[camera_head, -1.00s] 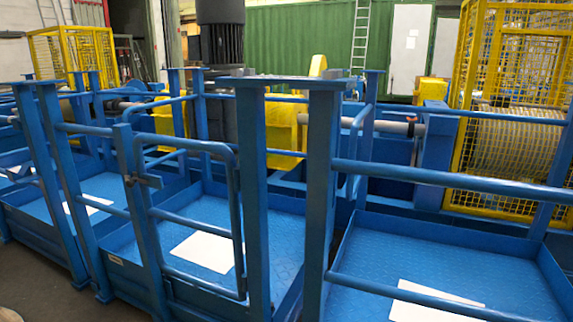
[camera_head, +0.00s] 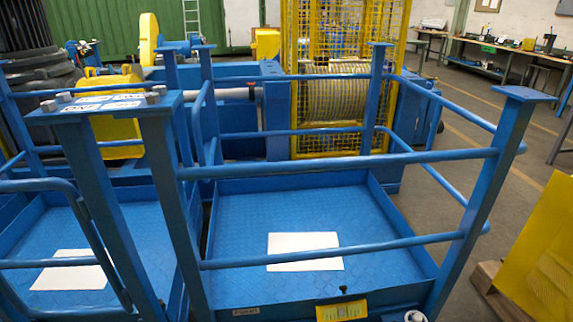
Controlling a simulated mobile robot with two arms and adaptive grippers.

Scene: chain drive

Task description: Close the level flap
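I cannot make out a level flap for certain. A small yellow plate (camera_head: 341,311) with a dark knob (camera_head: 343,290) above it sits at the front edge of the right blue platform (camera_head: 235,215). A small white round part (camera_head: 415,316) shows beside it at the bottom edge, partly cut off. I cannot tell whether any of these belongs to the flap. Neither of my grippers is in view.
Blue railings (camera_head: 340,165) fence the platforms; a tubular gate-like frame (camera_head: 50,187) is at left. White sheets (camera_head: 305,251) lie on the platforms. A yellow cage (camera_head: 345,85) around a rope drum stands behind. A yellow panel (camera_head: 540,255) stands right; open floor (camera_head: 470,190) lies beyond.

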